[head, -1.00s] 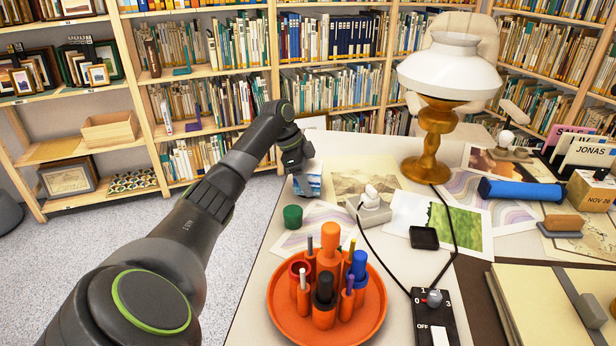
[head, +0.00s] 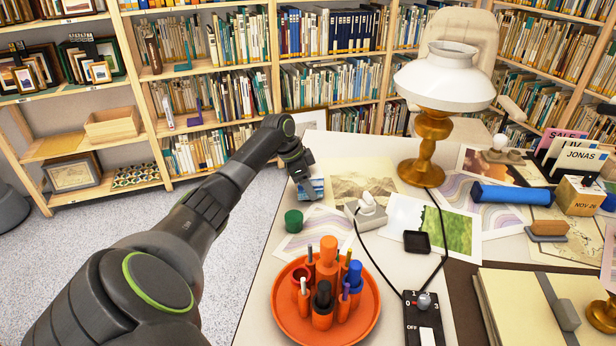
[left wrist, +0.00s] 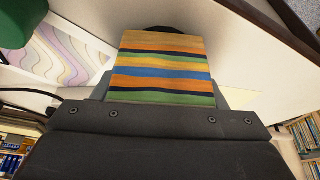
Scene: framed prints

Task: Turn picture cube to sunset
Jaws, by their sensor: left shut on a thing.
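The picture cube (head: 314,188) is at the far left part of the desk. A blue and pale face shows in the head view, too small to make out its picture. In the left wrist view, the cube (left wrist: 160,68) shows a face of orange, green, blue, yellow and black stripes. My left gripper (head: 303,177) is shut on the cube from above. I cannot tell if the cube touches the desk. No sunset picture can be made out on the visible faces. My right gripper is not in view.
A green round pot (head: 293,220) stands just in front of the cube. An orange tray (head: 283,318) with pens and cups is nearer. A brown print (head: 360,187), a white plug block (head: 368,212) and a lamp (head: 430,140) are to the right.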

